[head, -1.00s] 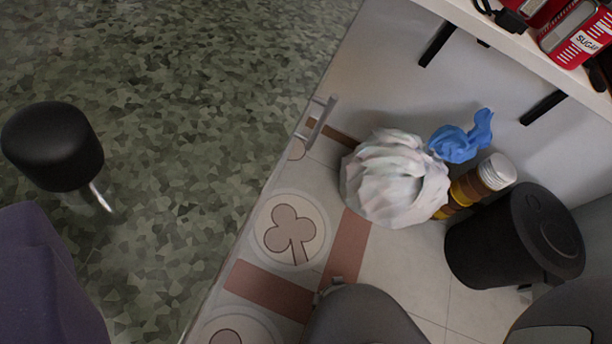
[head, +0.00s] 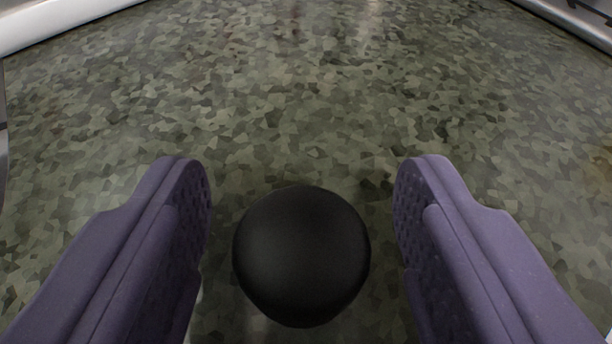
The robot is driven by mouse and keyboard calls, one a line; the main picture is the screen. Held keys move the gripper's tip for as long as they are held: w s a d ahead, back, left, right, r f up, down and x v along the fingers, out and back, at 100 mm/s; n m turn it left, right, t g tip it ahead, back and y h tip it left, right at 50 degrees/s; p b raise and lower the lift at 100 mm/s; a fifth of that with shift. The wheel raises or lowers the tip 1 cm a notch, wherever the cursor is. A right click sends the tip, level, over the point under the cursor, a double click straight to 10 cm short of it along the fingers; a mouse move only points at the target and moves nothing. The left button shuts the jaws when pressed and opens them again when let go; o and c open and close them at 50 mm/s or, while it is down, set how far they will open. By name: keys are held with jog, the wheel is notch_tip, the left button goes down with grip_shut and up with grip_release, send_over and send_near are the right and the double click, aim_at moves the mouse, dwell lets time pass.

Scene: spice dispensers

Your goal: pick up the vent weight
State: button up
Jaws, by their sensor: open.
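The vent weight (head: 301,257) shows as a smooth, rounded black knob, seen from above in the head view at lower centre. My gripper (head: 304,175) is open, with one purple padded finger on each side of the knob. A narrow gap shows between the knob and each finger, so neither finger appears to touch it. The knob hides whatever is beneath it; no stem can be made out in this view.
A mottled green surface (head: 300,100) fills the view beyond the fingers and is clear of objects. Pale edges run along the upper left (head: 60,25) and upper right (head: 575,25) corners.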

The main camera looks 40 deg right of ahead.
jog(key=shift+r, duration=0.1)
jog(key=shift+c, duration=0.3)
grip_shut()
